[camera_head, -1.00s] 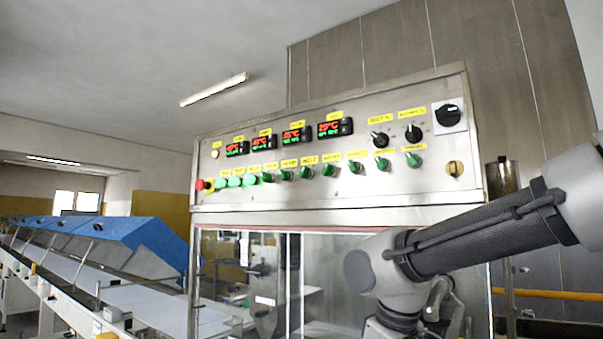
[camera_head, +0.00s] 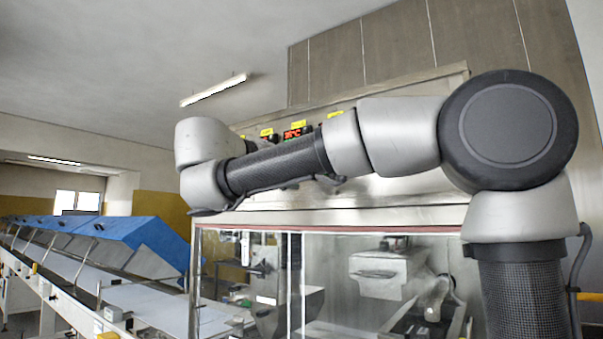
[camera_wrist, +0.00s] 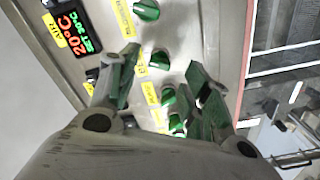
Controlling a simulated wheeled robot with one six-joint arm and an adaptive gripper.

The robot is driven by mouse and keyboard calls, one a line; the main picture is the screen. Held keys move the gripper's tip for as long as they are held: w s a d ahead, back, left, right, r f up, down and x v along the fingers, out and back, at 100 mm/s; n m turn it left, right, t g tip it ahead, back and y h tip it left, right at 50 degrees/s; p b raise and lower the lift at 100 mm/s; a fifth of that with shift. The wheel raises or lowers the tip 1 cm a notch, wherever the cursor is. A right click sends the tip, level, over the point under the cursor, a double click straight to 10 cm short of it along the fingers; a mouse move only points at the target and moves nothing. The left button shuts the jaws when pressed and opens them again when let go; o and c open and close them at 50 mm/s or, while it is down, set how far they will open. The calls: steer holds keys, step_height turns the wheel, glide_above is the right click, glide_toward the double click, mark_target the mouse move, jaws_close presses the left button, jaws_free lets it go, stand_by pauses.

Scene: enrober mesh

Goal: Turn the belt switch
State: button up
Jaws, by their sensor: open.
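In the wrist view, green rotary switches (camera_wrist: 159,59) run in a row down the metal control panel (camera_wrist: 196,30), beside yellow labels. My gripper (camera_wrist: 163,64) is open, with one finger on each side of the row. One green switch shows between the fingertips; I cannot tell whether they touch it. In the head view my arm hides most of the panel (camera_head: 400,192) and its switches, and my gripper does not show there.
A red display (camera_wrist: 70,30) reading 20°C sits near the fingers in the wrist view. Below the panel is a glazed cabinet front (camera_head: 330,290). A conveyor line with blue covers (camera_head: 150,240) runs along the left.

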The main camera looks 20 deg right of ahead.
steer(key=x, duration=0.4)
steer(key=shift+d, duration=0.15)
steer(key=c, duration=1)
steer(key=shift+n, duration=0.4)
steer(key=n, duration=1.1)
steer(key=shift+n, duration=0.3)
